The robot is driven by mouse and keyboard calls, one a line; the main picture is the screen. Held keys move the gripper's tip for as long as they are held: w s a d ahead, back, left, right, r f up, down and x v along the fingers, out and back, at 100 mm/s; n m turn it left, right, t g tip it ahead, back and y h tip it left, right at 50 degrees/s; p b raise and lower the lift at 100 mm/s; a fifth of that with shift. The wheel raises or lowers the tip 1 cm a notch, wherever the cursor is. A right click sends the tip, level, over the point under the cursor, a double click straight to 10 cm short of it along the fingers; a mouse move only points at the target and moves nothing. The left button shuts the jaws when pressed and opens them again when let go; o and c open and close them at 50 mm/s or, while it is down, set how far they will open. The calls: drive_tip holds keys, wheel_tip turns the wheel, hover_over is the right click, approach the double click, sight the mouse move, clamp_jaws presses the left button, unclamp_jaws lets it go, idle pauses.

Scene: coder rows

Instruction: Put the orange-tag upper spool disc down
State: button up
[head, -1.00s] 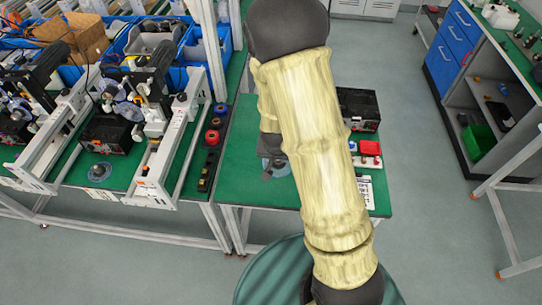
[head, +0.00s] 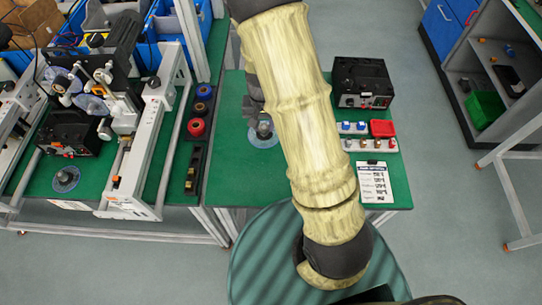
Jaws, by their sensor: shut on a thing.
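A translucent blue-grey spool disc (head: 263,139) with a dark hub shows low over the green table, just left of my arm. My gripper (head: 263,122) is at its hub, shut on it, with the fingers small and partly hidden by my arm. I cannot tell whether the disc touches the table. No orange tag can be made out on it. A similar disc (head: 66,179) lies on the green bench at the left, in front of the coder machine. More discs (head: 91,104) sit upright on that machine.
A black box device (head: 362,82) stands at the table's back right. A rack with coloured rolls (head: 197,127) lies left. Bare green table surrounds the disc.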

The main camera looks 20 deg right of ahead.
sight(264, 136)
drive_tip(key=shift+w+f, duration=0.1)
drive_tip(key=shift+w, duration=0.05)
drive_tip(key=shift+f+p, duration=0.4)
drive_tip(key=shift+f, duration=2.5)
drive_tip(key=shift+f, duration=0.1)
drive_tip(key=shift+f+p, duration=0.3)
drive_tip(key=shift+f, duration=1.65)
drive_tip(key=shift+f, duration=0.1)
drive_tip(key=o, duration=1.1)
drive_tip(key=shift+r, duration=0.2)
